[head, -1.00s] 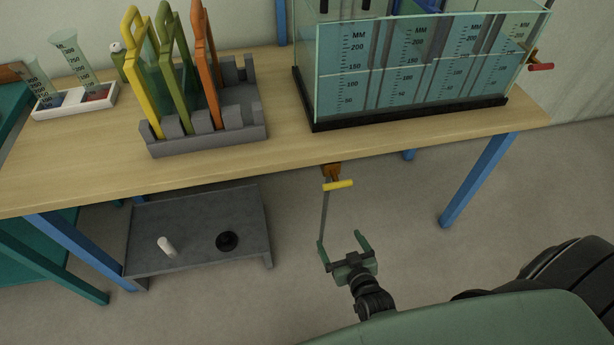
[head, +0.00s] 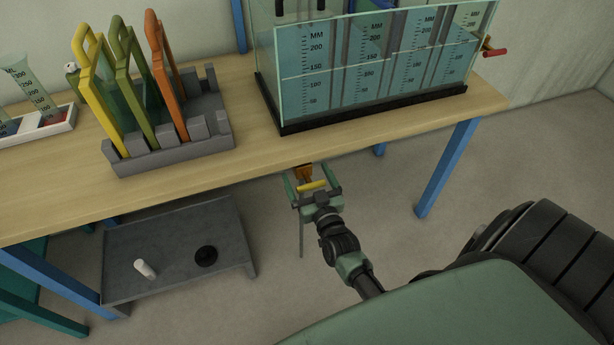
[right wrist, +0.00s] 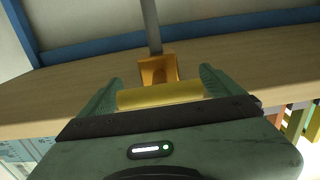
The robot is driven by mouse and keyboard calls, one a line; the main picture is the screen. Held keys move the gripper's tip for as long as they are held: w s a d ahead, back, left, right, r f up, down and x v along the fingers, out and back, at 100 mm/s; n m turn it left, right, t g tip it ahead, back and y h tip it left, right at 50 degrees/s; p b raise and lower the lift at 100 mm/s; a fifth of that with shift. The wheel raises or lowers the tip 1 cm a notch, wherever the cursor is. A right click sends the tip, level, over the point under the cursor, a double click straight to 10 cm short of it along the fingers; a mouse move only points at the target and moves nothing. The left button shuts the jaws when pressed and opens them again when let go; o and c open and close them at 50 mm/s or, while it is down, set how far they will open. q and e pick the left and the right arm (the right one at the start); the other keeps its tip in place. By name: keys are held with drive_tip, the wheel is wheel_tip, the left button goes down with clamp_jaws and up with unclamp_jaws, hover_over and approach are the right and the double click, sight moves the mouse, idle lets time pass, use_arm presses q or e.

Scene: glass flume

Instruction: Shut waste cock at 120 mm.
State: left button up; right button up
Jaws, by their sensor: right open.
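The waste cock is an orange body (head: 303,171) under the table's front edge, with a yellow bar handle (head: 312,186) and a thin grey pipe hanging below. My right gripper (head: 309,179) is open, its green fingers either side of the yellow handle. The right wrist view shows the yellow bar (right wrist: 160,95) lying crosswise between the fingers, with the orange body (right wrist: 158,68) beyond it. Whether the fingers touch it I cannot tell. The glass flume (head: 375,75) holds bluish water; its level line looks slightly below the 150 mark. My left gripper is not in view.
A grey rack (head: 175,155) with yellow, green and orange framed plates stands on the table (head: 60,180). A red handle (head: 495,52) sticks out at the flume's right end. A low grey shelf (head: 180,235) bears a white cylinder and a black ring. A blue leg (head: 447,170) stands right.

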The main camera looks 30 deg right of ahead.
sight(311, 188)
drive_tip(key=c, duration=1.4)
drive_tip(key=shift+r+n+p, duration=0.15)
drive_tip(key=shift+n+p, duration=0.5)
drive_tip(key=shift+n, duration=0.25)
drive_tip(key=shift+a+f+n, duration=0.1)
drive_tip(key=shift+f+n, duration=0.1)
drive_tip(key=shift+n, duration=0.9)
drive_tip(key=o, duration=1.4)
drive_tip(key=shift+v, duration=3.9)
